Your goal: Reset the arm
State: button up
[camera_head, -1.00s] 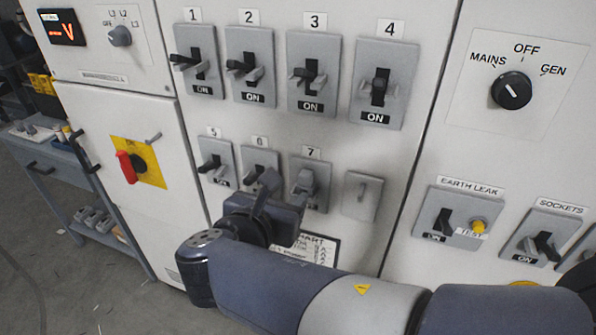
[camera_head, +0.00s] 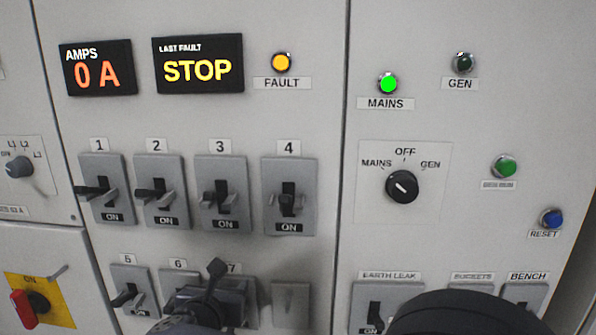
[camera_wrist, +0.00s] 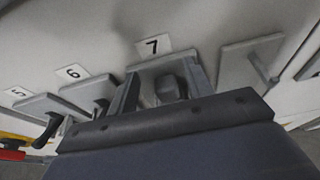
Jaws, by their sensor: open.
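My gripper (camera_head: 215,285) is in front of the lower breaker row in the head view and hides most of breaker 7. In the wrist view my gripper (camera_wrist: 163,78) is open, with one finger on each side of the dark lever of breaker 7 (camera_wrist: 170,88). I cannot tell whether the fingers touch it. The blue RESET button (camera_head: 551,218) is at the far right of the head view. The display (camera_head: 198,64) reads LAST FAULT STOP, and the other display (camera_head: 97,69) reads 0 A. The FAULT lamp (camera_head: 281,62) is lit amber.
Breakers 1 to 4, such as breaker 4 (camera_head: 290,196), stand above my gripper. Breaker 6 (camera_wrist: 90,93) is close on its left in the wrist view. A MAINS/OFF/GEN knob (camera_head: 402,187) and a lit green MAINS lamp (camera_head: 387,83) are right. A red handle (camera_head: 28,306) is lower left.

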jog(key=shift+r, duration=0.55)
jog(key=shift+w, duration=0.1)
